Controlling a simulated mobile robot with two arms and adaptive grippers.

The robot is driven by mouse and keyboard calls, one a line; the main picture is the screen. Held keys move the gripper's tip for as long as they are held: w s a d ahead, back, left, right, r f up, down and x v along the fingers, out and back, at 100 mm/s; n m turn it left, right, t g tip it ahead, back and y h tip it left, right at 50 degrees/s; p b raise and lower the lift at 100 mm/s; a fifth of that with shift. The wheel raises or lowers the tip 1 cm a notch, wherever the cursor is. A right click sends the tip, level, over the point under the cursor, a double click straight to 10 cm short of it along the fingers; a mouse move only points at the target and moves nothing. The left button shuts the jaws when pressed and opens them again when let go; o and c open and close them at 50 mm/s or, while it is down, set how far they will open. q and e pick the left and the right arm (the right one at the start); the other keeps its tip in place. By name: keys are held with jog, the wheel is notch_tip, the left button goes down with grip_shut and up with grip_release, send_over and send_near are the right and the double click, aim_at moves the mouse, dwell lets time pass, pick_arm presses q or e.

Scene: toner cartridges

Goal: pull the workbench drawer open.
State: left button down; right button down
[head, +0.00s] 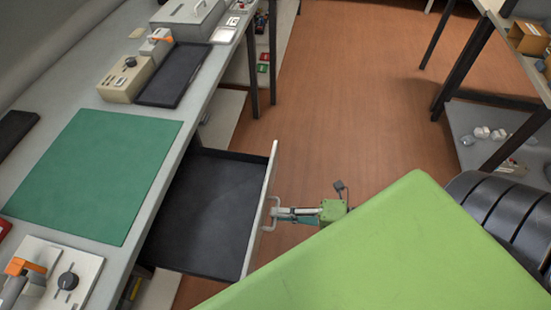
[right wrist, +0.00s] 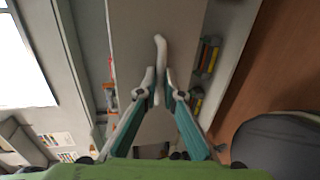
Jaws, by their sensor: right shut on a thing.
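The workbench drawer (head: 205,215) stands pulled out from under the bench top in the head view, with its dark, empty-looking inside showing. Its pale front panel (head: 262,212) carries a light bar handle (head: 274,214). My right gripper (head: 280,214) is shut on the handle, reaching it from the right. In the right wrist view, the fingers of my right gripper (right wrist: 160,82) close around the pale handle (right wrist: 160,48) in front of the drawer front (right wrist: 185,25). My left gripper is in neither view.
The workbench (head: 165,175) carries a green mat (head: 95,172), a dark tray (head: 174,75) and small devices. A shelf rack (head: 500,110) with boxes stands at the right. Brown floor (head: 335,90) lies clear between them.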

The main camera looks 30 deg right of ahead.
jog(key=c, duration=2.2)
grip_release()
jog(key=shift+o, duration=0.2)
jog(key=v, duration=1.2)
